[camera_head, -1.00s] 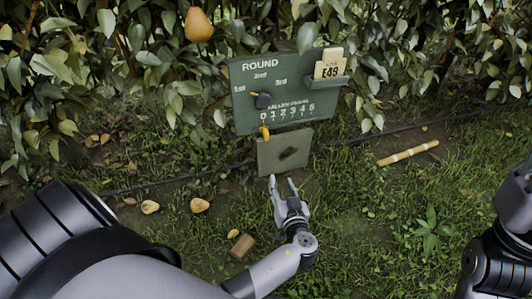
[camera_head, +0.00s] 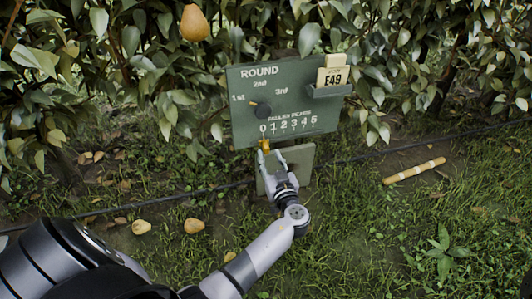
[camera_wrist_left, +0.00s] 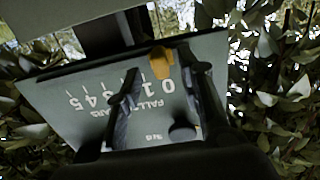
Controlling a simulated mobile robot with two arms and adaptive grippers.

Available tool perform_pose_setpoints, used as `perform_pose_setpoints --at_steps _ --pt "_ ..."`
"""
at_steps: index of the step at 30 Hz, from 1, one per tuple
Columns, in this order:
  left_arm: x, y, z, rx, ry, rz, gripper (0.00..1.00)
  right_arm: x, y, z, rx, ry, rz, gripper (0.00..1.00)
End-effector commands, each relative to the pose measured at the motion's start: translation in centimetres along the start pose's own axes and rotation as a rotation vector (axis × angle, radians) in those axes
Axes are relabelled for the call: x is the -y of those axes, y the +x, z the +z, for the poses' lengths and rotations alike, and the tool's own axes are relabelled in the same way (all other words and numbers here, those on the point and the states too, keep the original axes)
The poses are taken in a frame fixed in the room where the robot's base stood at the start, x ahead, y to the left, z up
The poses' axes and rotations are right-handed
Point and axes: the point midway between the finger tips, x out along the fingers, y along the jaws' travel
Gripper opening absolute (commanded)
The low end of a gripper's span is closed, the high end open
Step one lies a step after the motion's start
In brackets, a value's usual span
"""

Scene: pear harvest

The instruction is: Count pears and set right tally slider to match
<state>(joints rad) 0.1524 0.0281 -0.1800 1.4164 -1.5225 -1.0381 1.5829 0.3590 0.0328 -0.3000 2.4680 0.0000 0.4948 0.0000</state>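The green board (camera_head: 245,120) stands before the hedge with a tally scale marked 0 to 5. The yellow-orange tally slider (camera_head: 265,145) sits at its left end, by the 0; it also shows in the left wrist view (camera_wrist_left: 161,62). My left gripper (camera_head: 271,156) is open just below the scale, its fingers spread on either side of the slider in the wrist view; contact cannot be told. Pears lie on the grass: one (camera_head: 141,227) and another (camera_head: 194,226) at lower left. A pear (camera_head: 194,22) hangs in the hedge. My right gripper is out of view.
The board has a dark round knob (camera_head: 263,110) by 1st, 2nd and 3rd, and a card marked E49 (camera_head: 333,79) in a holder. A light banded stick (camera_head: 414,171) lies on the right. A dark hose (camera_head: 380,131) runs behind. Grass at lower right is open.

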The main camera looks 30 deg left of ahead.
Motion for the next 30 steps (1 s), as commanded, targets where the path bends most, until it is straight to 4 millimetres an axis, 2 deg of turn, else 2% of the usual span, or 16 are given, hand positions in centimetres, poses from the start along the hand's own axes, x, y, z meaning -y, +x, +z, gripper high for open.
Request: perform_pose_setpoints --at_steps 3,9,20,30 --pt "0.0 2.2 0.2 -0.002 0.0 -0.001 0.35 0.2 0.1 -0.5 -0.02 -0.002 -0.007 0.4" --pt "0.0 4.3 0.1 -0.001 0.002 0.0 0.35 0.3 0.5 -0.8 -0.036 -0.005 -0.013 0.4" --pt "0.0 4.7 0.0 0.001 0.001 0.0 0.35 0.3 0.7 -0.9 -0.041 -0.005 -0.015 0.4" --pt "0.0 4.7 0.0 0.001 0.001 0.001 0.12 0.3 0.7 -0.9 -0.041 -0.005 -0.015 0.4"
